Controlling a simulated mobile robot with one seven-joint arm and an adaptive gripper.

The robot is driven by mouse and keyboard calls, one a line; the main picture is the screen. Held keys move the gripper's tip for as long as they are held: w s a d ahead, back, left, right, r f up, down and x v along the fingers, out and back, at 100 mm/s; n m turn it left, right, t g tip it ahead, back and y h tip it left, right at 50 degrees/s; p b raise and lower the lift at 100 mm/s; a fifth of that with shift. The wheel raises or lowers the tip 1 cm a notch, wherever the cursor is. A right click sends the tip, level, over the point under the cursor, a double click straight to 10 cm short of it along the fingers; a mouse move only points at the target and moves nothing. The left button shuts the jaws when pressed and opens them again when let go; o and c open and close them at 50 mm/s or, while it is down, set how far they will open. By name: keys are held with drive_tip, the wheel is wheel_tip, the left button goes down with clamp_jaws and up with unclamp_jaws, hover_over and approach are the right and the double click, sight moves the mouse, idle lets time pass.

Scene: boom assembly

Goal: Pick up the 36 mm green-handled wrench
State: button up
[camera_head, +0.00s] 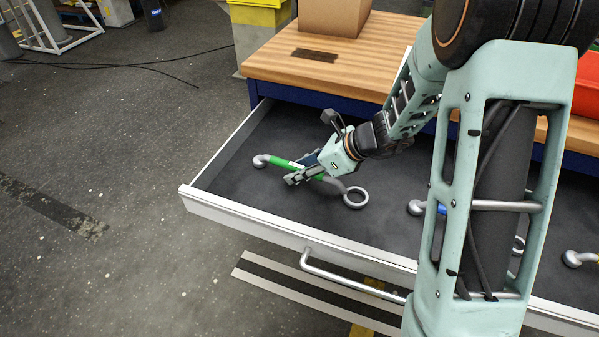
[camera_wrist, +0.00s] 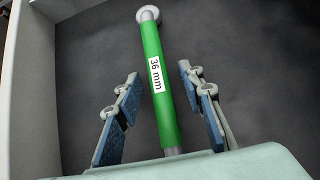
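The green-handled wrench (camera_head: 284,164) lies in the open drawer, with a round metal end at the left and a ring end at the right. In the wrist view its green handle (camera_wrist: 156,80) carries a white label reading 36 mm. My gripper (camera_head: 303,170) is down in the drawer at the wrench's handle. In the wrist view my gripper (camera_wrist: 158,105) is open, with one blue-padded finger on each side of the handle. Dark gaps show between the handle and both fingers. The near end of the wrench is hidden by the gripper body in the wrist view.
The drawer (camera_head: 230,207) has a pale front wall and a metal handle (camera_head: 350,280). A blue-handled wrench (camera_head: 416,208) and another metal end (camera_head: 574,259) lie farther right, partly behind my arm. The wooden worktop (camera_head: 355,62) overhangs the drawer's back, with a cardboard box (camera_head: 335,15) on it.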

drive_tip(key=shift+a, duration=0.1)
drive_tip(key=shift+c, duration=0.3)
clamp_jaws()
drive_tip(key=shift+w+r, duration=0.1)
